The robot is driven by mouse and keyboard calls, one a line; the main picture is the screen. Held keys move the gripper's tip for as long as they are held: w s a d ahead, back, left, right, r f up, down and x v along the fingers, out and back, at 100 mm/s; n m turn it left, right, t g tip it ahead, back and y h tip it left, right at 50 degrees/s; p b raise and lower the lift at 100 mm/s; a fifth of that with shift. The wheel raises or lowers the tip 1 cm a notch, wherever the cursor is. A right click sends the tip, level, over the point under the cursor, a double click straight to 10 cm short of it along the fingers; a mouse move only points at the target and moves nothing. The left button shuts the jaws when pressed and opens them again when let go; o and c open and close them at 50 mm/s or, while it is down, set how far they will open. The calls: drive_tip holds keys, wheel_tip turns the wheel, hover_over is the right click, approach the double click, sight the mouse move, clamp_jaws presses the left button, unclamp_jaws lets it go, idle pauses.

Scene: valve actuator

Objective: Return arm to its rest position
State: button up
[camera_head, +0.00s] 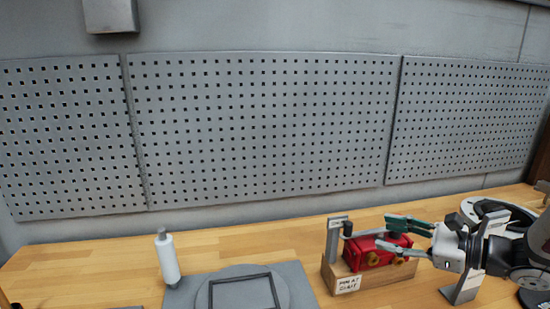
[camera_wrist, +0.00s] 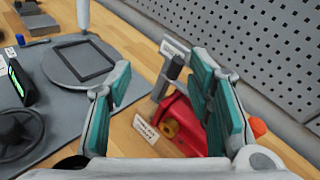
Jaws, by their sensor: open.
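My gripper (camera_head: 392,235) is at the right of the head view, reaching in from the right edge, its fingers beside and over the red valve actuator (camera_head: 372,252). The actuator has brass-coloured fittings and sits on a wooden block with a handwritten label. In the wrist view my gripper (camera_wrist: 158,92) has its teal-padded fingers spread wide, with nothing held between them. The red actuator (camera_wrist: 182,122) shows between and behind the fingers, partly hidden by the right one. Whether a finger touches it I cannot tell.
A white cylinder (camera_head: 167,258) stands left of a grey mat with a round plate and dark square frame (camera_head: 244,294). A black handwheel (camera_wrist: 18,134) lies on the mat. A round white object (camera_head: 490,212) is behind my arm. Perforated panels (camera_head: 265,125) line the wall.

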drive_tip(key=s+a+r+n+g+h, duration=0.35)
drive_tip(key=s+a+n+g, duration=0.45)
drive_tip(key=s+a+n, duration=0.4)
drive_tip(key=s+d+r+n+t+h, duration=0.1)
drive_tip(key=s+d+r+n+h, duration=0.1)
drive_tip(key=s+r+n+h, duration=0.1)
drive_tip(key=s+d+r+n+t+h, duration=0.1)
drive_tip(key=s+d+r+n+h, duration=0.1)
drive_tip(key=s+n+h, duration=0.3)
drive_tip(key=s+n, duration=0.2)
drive_tip(key=s, duration=0.1)
drive_tip(key=shift+s+d+r+n+t, duration=0.2)
drive_tip(key=shift+d+r+n+t, duration=0.05)
drive_tip(key=shift+r+n+t, duration=0.15)
